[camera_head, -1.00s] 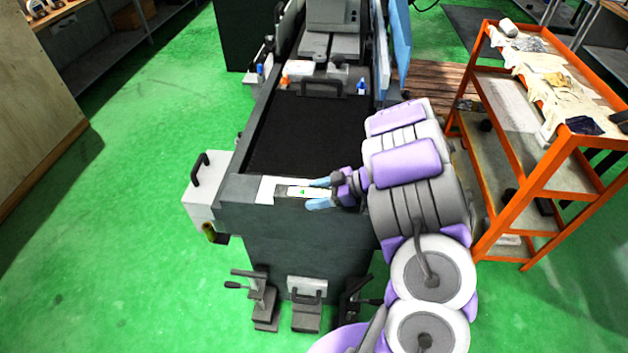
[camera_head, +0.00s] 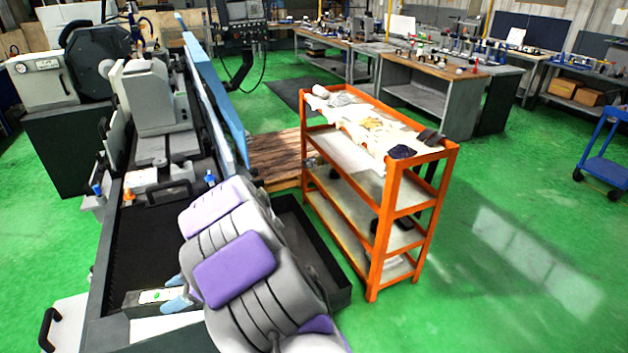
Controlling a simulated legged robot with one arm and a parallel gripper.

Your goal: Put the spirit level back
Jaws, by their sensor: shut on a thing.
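The spirit level (camera_head: 146,298) is a short grey bar with a white top face and a green vial. It shows at the lower left, at the near end of the grinder's dark bed. My gripper (camera_head: 176,296) has light-blue fingertips, shut on the right part of the level. My purple and grey arm hides the gripper's body and that end of the level. I cannot tell whether the level touches the ledge below it.
A white sheet (camera_head: 160,328) lies on the grinder's near ledge. The grinder (camera_head: 92,300) runs away along the left. An orange shelf cart (camera_head: 384,225) with cloths on top stands right of my arm. Workbenches (camera_head: 432,75) line the back. Green floor is open at right.

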